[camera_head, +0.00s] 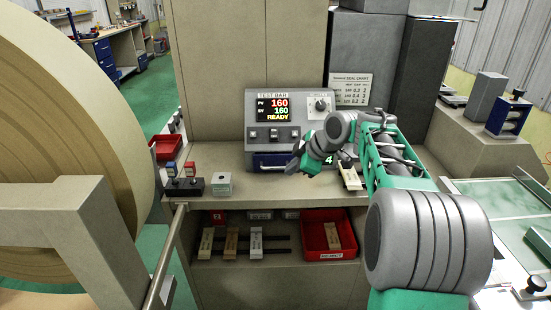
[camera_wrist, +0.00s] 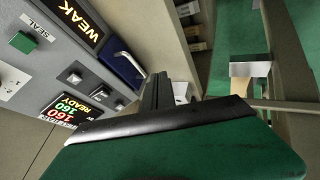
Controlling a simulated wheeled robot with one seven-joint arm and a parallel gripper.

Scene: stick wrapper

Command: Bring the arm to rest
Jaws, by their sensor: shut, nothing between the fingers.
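My arm reaches in from the right in the head view, bent over the bench. My gripper (camera_head: 292,167) is at its far end, in front of the test bar machine (camera_head: 258,112) and close to its blue drawer. The gripper is small and partly hidden by my wrist. In the wrist view the dark fingers (camera_wrist: 157,88) are together with nothing between them, near the blue drawer handle (camera_wrist: 126,62). The machine's display (camera_head: 272,108) reads 160, 160 and READY.
A pale bar (camera_head: 349,176) lies on the bench right of my gripper. A small white block (camera_head: 220,184) and a black box with red and blue tops (camera_head: 184,187) stand left. Below, a shelf holds several bars and a red reject bin (camera_head: 318,246). A large roll (camera_head: 128,120) fills the left.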

